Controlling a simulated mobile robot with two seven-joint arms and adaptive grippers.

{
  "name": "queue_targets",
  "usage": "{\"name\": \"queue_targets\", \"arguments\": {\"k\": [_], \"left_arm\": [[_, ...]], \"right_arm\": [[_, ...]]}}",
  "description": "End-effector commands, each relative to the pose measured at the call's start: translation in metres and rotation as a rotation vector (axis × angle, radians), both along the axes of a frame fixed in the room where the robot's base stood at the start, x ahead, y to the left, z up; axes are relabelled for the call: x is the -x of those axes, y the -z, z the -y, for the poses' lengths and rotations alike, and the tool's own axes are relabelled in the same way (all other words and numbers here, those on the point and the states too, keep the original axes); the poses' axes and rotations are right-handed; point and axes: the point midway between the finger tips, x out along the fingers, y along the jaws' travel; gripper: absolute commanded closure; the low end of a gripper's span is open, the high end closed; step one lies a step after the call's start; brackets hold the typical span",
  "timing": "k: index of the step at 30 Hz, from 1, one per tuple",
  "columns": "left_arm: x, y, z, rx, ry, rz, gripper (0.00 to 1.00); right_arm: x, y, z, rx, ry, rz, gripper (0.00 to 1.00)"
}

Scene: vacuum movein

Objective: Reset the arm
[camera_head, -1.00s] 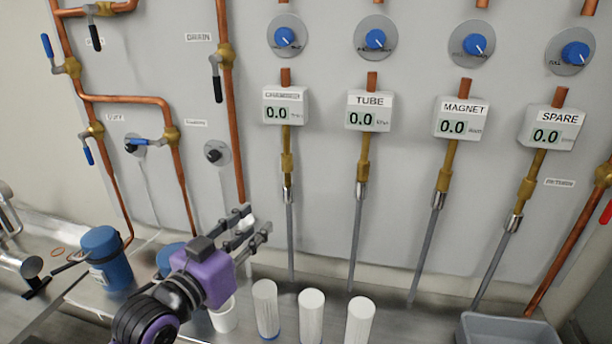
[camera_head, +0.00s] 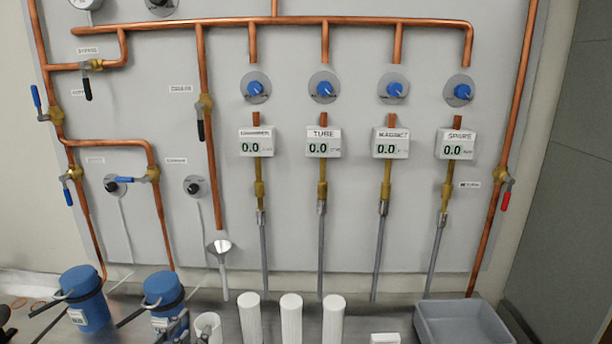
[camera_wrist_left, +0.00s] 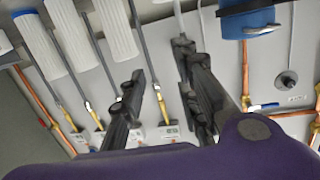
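My left gripper (camera_head: 174,328) shows only in part at the bottom edge of the head view, in front of the second blue canister (camera_head: 163,290). In the left wrist view my left gripper (camera_wrist_left: 158,78) has its two dark fingers apart, with nothing seen held between them. A blue canister (camera_wrist_left: 250,18) and white ribbed cylinders (camera_wrist_left: 68,40) show beyond it. My right gripper is in neither view.
A grey panel carries copper pipes, blue knobs and several displays reading 0.0. White cylinders (camera_head: 291,318), a white cup (camera_head: 208,328) and a grey bin (camera_head: 428,318) stand along the bench.

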Motion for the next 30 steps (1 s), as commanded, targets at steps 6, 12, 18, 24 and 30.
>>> {"name": "queue_targets", "arguments": {"k": [6, 12, 18, 24, 30], "left_arm": [[0.072, 0.147, 0.0, -0.037, -0.074, -0.244, 0.71], [0.174, 0.256, 0.015, -0.053, -0.113, -0.466, 0.71], [0.257, 0.309, 0.031, -0.033, -0.138, -0.622, 0.71], [0.287, 0.319, 0.032, -0.019, -0.155, -0.671, 0.71], [0.287, 0.319, 0.032, -0.019, -0.155, -0.671, 0.71]], "right_arm": [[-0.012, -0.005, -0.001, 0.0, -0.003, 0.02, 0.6], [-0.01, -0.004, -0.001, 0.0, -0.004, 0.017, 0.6], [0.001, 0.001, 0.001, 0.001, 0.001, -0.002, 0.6], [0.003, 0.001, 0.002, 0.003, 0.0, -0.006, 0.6], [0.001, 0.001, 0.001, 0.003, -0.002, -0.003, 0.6]]}}
